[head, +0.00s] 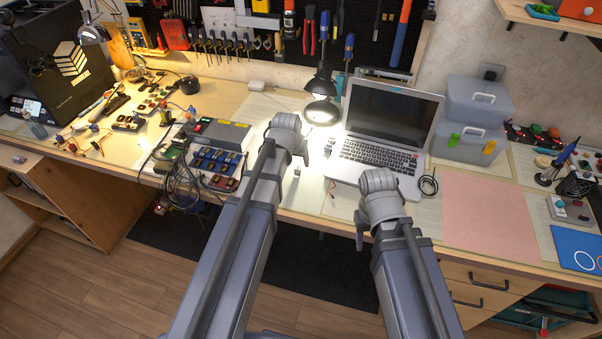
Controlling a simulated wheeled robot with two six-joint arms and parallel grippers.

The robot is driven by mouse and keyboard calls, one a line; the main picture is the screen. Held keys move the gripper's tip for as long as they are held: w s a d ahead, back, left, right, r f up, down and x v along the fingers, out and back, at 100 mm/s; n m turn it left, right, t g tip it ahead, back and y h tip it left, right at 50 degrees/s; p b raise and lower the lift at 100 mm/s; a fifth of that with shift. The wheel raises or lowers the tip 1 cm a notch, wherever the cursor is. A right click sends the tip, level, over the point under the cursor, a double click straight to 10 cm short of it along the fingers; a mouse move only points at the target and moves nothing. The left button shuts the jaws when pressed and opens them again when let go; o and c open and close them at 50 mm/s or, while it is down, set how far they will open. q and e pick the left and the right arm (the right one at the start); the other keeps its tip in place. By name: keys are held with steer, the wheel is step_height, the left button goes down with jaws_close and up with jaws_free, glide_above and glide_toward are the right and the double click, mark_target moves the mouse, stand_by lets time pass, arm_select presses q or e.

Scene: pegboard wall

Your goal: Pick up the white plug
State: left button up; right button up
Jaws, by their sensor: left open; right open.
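A small white block with a cord (256,85) lies at the back of the bench, below the hanging tools. It looks like the white plug, but it is too small to be sure. My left gripper (303,152) is open over the middle of the bench, nearer the front than the white block and apart from it. My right gripper (361,230) is open at the bench's front edge, below the laptop. Both grippers are seen mostly from behind, and nothing shows between their fingers.
An open laptop (378,155) and a lit desk lamp (322,90) stand right of my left gripper. A device with cables (215,135) lies to its left. Grey boxes (475,110) stand at the right. The pink mat (490,218) is bare.

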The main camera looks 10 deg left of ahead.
mark_target(297, 169)
arm_select(q)
steer(key=shift+b+x, duration=0.4)
steer(key=shift+x, duration=0.4)
steer(key=shift+f, duration=0.1)
steer(key=b+x, duration=0.5)
steer(key=shift+s+a+f, duration=0.15)
steer(key=shift+s, duration=0.1)
jaws_close()
